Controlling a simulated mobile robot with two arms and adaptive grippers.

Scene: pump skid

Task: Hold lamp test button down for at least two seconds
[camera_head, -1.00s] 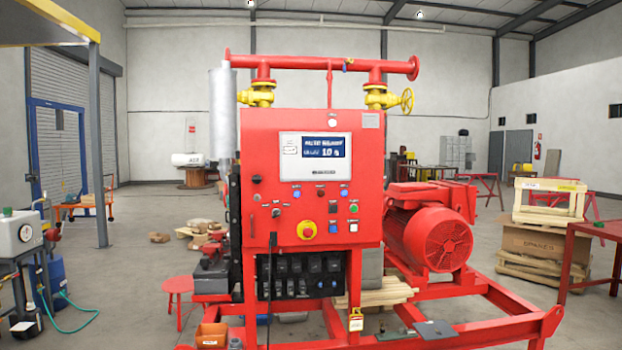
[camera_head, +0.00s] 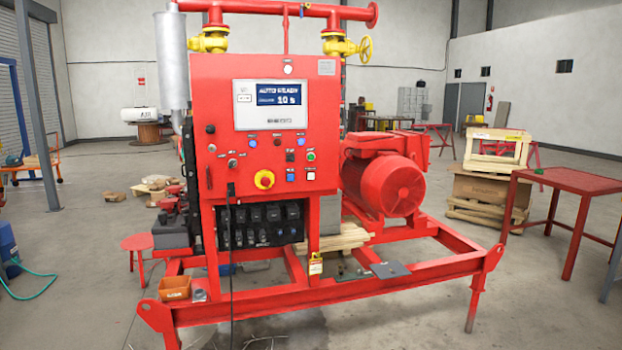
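The red control panel (camera_head: 223,110) of the pump skid stands upright ahead, left of the picture's middle. Its display (camera_head: 278,98) is lit and shows white text on blue. Below the display are small round lamps and buttons, among them a blue one (camera_head: 301,140), a green one (camera_head: 310,156), a blue square one (camera_head: 290,177) and a white square one (camera_head: 311,176). A yellow and red mushroom knob (camera_head: 264,180) sits lower down. The labels are too small to read, so I cannot tell which is the lamp test button. Neither gripper is in view.
The red skid frame (camera_head: 400,290) reaches forward on the floor, with an orange bin (camera_head: 174,288) at its front left. A red motor (camera_head: 385,185) stands right of the panel. A red table (camera_head: 580,182) and a wooden crate (camera_head: 497,150) are further right. A black cable hangs below the panel.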

